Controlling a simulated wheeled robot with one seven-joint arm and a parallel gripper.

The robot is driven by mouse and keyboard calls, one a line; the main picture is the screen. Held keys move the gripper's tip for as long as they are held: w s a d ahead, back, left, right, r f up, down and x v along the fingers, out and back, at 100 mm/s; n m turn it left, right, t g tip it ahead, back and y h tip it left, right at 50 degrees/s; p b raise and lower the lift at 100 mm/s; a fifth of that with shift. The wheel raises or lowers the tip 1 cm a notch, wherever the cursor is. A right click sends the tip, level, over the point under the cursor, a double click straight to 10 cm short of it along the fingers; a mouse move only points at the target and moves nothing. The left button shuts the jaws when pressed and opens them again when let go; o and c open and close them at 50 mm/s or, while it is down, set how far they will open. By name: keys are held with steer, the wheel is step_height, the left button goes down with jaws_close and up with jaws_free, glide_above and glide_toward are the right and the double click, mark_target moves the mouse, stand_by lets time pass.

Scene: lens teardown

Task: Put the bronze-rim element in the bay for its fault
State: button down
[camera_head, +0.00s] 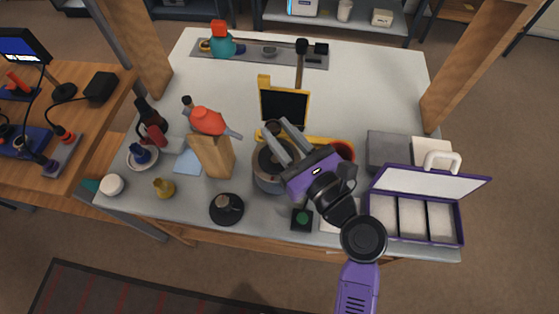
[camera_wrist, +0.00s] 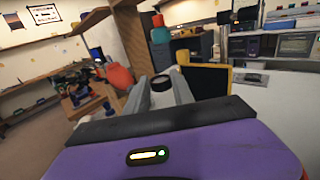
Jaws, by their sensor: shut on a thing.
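My gripper (camera_head: 276,129) is above the middle of the white table, its fingers pointing away toward the back. It is shut on a small round element with a dark rim (camera_wrist: 161,82), held between the fingertips; in the head view this element (camera_head: 271,126) is small and partly hidden by the fingers. I cannot clearly tell whether its rim is bronze. A purple case (camera_head: 463,222) with three pale compartments stands at the table's front right, to the right of my gripper. Its lid (camera_head: 430,181) is raised; I cannot read any fault labels.
A grey round pot (camera_head: 266,183) is below my gripper, with a yellow-framed dark board (camera_head: 284,104) behind it. A red bowl (camera_head: 343,150) and a grey box (camera_head: 387,150) stand to the right. A wooden block (camera_head: 212,158) stands left.

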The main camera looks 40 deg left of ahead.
mark_target(280, 166)
step_height(280, 166, down, 12)
steer(key=shift+r+b, duration=0.25)
steer(key=shift+b, duration=0.6)
steer(key=shift+f, duration=0.15)
steer(key=c, duration=1.1)
jaws_free()
steer(key=shift+f+b, duration=0.1)
steer(key=shift+b, duration=0.2)
